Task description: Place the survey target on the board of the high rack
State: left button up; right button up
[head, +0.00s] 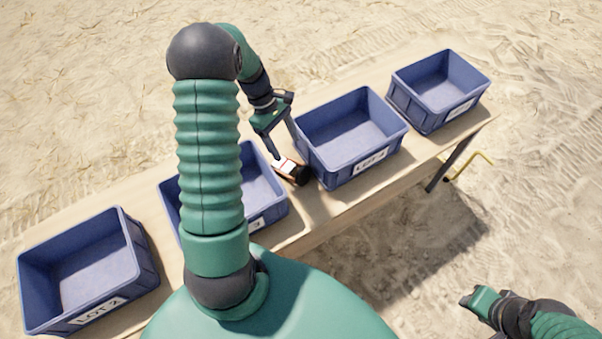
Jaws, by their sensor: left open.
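A small object with white, red and black parts (288,168) lies on the table between two blue crates; it may be the survey target, but it is too small and partly covered to be sure. My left gripper (285,149) is open, pointing down right at this object, with its fingers close over it. I cannot tell whether they touch it. My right gripper (481,303) is at the lower right, over the sand and away from the table; its jaws are too unclear to read. No high rack or board shows in this view.
A long wooden table (318,214) bears several blue crates that look empty: one at the far right (425,110), one labelled crate right of the object (330,160), one partly behind my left arm (273,214), and one at the left (36,297). Sand surrounds it. A yellow bent bar (484,158) stands beyond the table's right end.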

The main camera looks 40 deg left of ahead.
pick_arm(q)
send_over(292, 169)
jog(key=a, duration=0.3)
jog(key=f, duration=0.6)
jog(key=shift+d, duration=0.2)
jog(key=d+f, duration=0.1)
jog(key=d, duration=0.1)
jog(key=d+f, duration=0.2)
jog(key=shift+d+f+b, duration=0.15)
jog(key=shift+f+b, duration=0.15)
jog(key=shift+b, duration=0.1)
jog(key=shift+w+d+f, duration=0.1)
jog(key=shift+f, duration=0.25)
jog(key=shift+a+f, duration=0.2)
jog(key=shift+a, duration=0.4)
jog(key=shift+a+f, duration=0.1)
jog(key=shift+a, duration=0.15)
jog(key=shift+c, duration=2)
jog(key=shift+d+r, duration=0.25)
jog(key=shift+d, duration=0.3)
jog(key=c, duration=0.9)
jog(key=shift+a, duration=0.1)
jog(key=shift+c, duration=0.2)
pick_arm(e)
jog(key=shift+a+f, duration=0.45)
jog(key=shift+a, duration=0.05)
